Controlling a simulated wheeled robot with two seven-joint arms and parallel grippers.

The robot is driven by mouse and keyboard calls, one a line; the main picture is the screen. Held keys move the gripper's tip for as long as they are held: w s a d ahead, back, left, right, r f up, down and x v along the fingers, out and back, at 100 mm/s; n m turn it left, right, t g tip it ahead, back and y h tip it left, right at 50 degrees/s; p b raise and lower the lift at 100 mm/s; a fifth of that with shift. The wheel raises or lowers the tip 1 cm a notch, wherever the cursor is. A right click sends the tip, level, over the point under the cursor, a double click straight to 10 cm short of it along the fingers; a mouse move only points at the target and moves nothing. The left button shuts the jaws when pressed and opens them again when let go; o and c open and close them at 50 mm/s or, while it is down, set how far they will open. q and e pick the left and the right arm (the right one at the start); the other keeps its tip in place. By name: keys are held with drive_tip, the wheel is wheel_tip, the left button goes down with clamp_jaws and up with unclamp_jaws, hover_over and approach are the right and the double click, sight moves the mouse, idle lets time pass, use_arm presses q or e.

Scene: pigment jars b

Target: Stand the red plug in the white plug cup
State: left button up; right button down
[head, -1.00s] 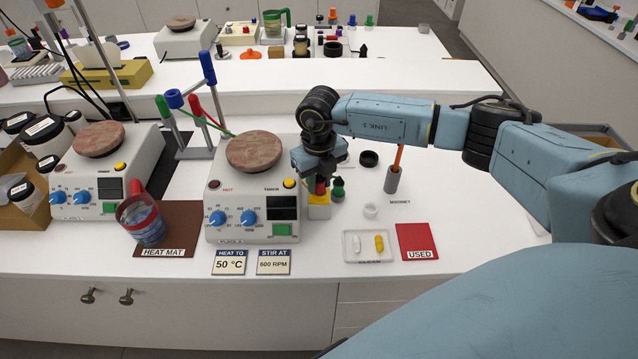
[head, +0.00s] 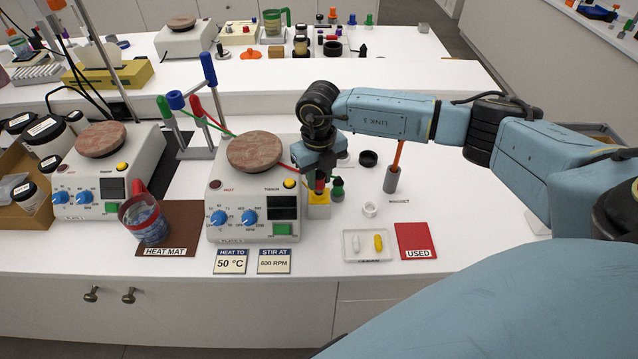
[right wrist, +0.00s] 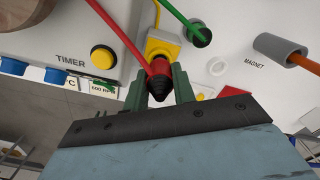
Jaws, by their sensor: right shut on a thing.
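The red plug (head: 319,186) is between the fingers of my right gripper (right wrist: 158,82), which is shut on it. In the right wrist view the red plug (right wrist: 159,70) has a red lead running up and left. It is at the top of the yellow block (head: 319,203); I cannot tell whether its lower end is still in the block. My left gripper is out of view.
A green plug (head: 338,189) stands just right of the yellow block. A grey magnet holder (head: 391,180) with an orange rod is farther right. A hotplate (head: 252,225) is close on the left. A clear tray (head: 351,258) and red mat (head: 416,241) lie in front.

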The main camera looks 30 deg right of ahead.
sight(319, 172)
drive_tip(key=shift+r+p, duration=1.55)
drive_tip(key=shift+r, duration=0.65)
